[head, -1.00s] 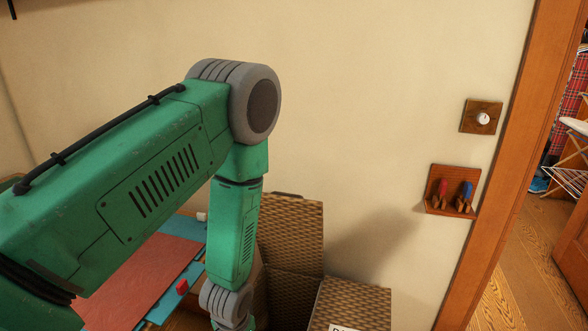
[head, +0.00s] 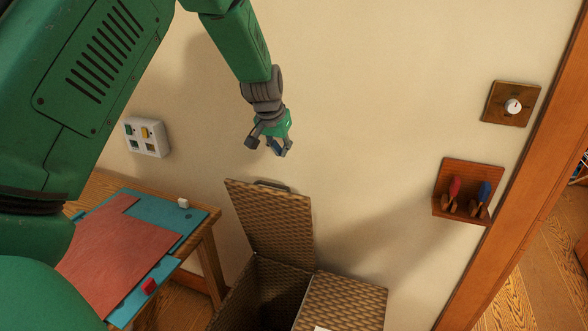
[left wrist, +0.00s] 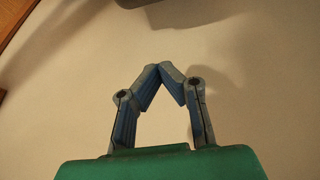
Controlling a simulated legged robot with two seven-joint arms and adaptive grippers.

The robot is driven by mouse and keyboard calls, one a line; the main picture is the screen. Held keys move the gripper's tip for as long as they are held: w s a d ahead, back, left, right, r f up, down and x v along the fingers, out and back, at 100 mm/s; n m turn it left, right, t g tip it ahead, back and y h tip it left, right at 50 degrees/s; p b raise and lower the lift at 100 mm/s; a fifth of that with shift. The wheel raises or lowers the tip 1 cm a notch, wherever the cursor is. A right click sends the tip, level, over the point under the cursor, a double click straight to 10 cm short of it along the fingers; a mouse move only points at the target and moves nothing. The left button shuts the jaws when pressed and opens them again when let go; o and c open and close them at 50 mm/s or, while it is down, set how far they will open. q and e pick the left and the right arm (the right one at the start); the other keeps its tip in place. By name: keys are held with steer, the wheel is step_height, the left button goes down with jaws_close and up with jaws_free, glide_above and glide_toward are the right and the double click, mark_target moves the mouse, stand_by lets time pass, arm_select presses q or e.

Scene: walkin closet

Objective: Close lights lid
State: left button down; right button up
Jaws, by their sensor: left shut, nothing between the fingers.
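A woven brown hamper has its left lid (head: 270,222) standing open, tilted back near the wall, with a dark handle on its top edge. The compartment (head: 265,292) below is open and dark inside. The lid (head: 342,302) on the right is down, with a white label cut off by the frame. My left gripper (head: 268,148) hangs above the raised lid, apart from it. Its fingertips meet with nothing between them in the left wrist view (left wrist: 161,70). The hamper is not clearly visible in that view. My right gripper is not in view.
A wooden table (head: 208,235) with a blue mat and red board stands left of the hamper. A switch panel (head: 147,137), a dial plate (head: 511,104) and a wooden rack (head: 467,191) are on the wall. A door frame (head: 530,180) is at right.

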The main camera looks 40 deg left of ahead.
arm_select(q)
steer(key=x, duration=0.9)
steer(key=shift+a+f, duration=0.15)
steer(key=shift+f, duration=0.15)
steer(key=s, duration=0.2)
steer(key=s+d, duration=0.1)
steer(key=s, duration=0.1)
steer(key=shift+d+p, duration=0.15)
steer(key=shift+p, duration=0.2)
